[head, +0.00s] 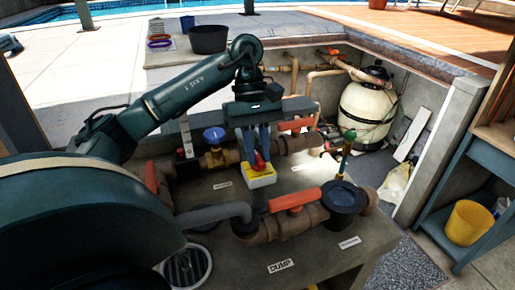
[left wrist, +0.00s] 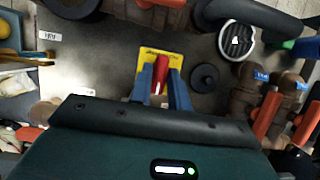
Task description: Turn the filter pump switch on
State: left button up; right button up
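The filter pump switch is a red handle (head: 259,162) on a yellow-faced box (head: 262,180), set among the pipes on the grey slab. My left gripper (head: 257,158) reaches down over it from above. In the left wrist view the red handle (left wrist: 160,74) stands between the two blue fingers (left wrist: 161,82), which are close together on either side of it. The yellow plate (left wrist: 149,60) shows around the fingertips, with its lettering partly hidden. The gripper appears shut on the handle. My right gripper is in neither view.
Orange-handled valves (head: 295,199) and brown pipes crowd the slab around the switch. A dark round-lidded pot (head: 344,198) is at its right. A cream filter tank (head: 367,112) stands behind. A shelf with a yellow bucket (head: 468,222) is at the right.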

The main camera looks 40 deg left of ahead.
pick_arm(q)
jog(key=o, duration=0.3)
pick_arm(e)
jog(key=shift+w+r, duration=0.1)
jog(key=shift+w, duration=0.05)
